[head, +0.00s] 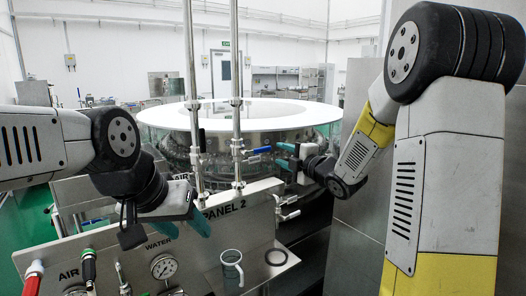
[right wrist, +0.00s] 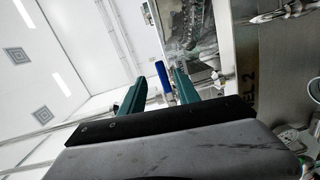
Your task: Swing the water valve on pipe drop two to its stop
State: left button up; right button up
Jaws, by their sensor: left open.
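Two vertical steel pipes rise from the panel in the head view. The right-hand pipe (head: 236,100) carries a valve with a blue lever (head: 262,149) that points right, about level. My right gripper (head: 285,156) is at the free end of the level lever. In the right wrist view its teal fingers (right wrist: 160,90) are apart, with the blue lever (right wrist: 162,78) showing between them and gaps on both sides. My left gripper (head: 200,222) is open and empty in front of the panel.
The steel panel (head: 250,212) marked PANEL 2 bears gauges (head: 164,266) and hose fittings below. A large round glass-walled washer (head: 315,118) stands behind the pipes.

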aim_at(264, 150)
jog(key=w+a+n, duration=0.1)
jog(key=w+a, duration=0.2)
jog(key=w+a+n+y, duration=0.1)
jog(key=w+a, duration=0.2)
jog(key=shift+w+a+f+y, duration=0.15)
jog(key=shift+w+f+y, duration=0.05)
jog(key=shift+y, duration=0.1)
grip_shut()
dwell(1.4)
